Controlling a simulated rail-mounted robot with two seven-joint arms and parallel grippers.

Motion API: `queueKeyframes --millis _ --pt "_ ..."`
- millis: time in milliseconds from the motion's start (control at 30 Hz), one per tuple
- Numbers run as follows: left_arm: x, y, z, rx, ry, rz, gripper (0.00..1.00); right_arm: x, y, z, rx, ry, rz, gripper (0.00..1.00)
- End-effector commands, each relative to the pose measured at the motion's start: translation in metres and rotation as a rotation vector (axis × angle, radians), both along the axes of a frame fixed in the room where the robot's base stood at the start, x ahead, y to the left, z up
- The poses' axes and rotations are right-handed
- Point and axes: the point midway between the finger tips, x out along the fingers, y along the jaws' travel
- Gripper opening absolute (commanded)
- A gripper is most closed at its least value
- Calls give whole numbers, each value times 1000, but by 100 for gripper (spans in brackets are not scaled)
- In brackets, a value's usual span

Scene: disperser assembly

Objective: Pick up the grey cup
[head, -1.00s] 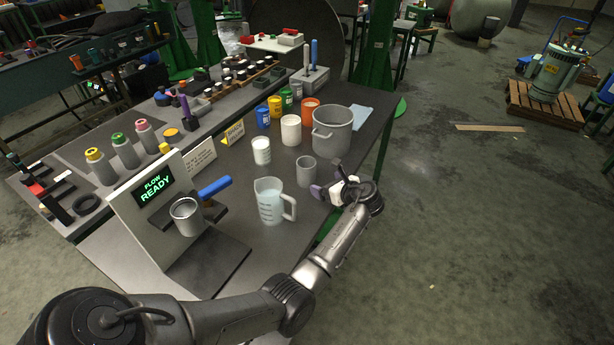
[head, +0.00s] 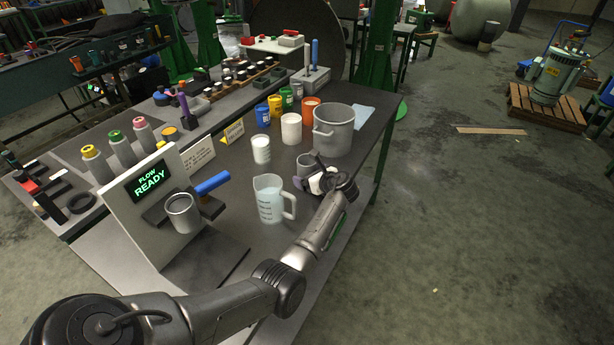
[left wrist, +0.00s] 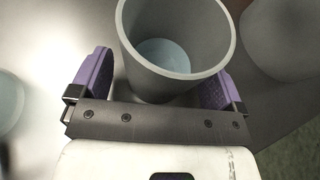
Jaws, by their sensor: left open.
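The grey cup (head: 305,162) stands upright on the table, partly hidden behind my left gripper (head: 314,184) in the head view. In the left wrist view the grey cup (left wrist: 172,62) shows its open rim and hollow inside. It sits between the two purple fingers of my left gripper (left wrist: 156,80), which is open. The fingers lie on either side of the cup's near part, with a gap at the left finger; I cannot tell whether the right finger touches it. My right gripper is not in view.
A clear measuring jug (head: 270,199) stands left of the gripper. A large grey pot (head: 334,132) stands just behind the cup. A white cup (head: 261,150) and a white tub (head: 291,129) stand further left. The dispenser (head: 150,200) holds a metal cup (head: 182,213).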

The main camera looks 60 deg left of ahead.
Motion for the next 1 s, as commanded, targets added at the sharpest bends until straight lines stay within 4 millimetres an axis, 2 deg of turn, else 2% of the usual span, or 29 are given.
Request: queueKeyframes --millis 100,300,867,1000 --pt "-1 7 -4 -1 0 -1 95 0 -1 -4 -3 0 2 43" --pt "-1 8 -3 -1 0 -1 94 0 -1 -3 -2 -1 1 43" --pt "-1 7 -4 -1 1 0 40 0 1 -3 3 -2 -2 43" --pt "-1 7 -3 -1 0 -1 38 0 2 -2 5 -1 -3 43"
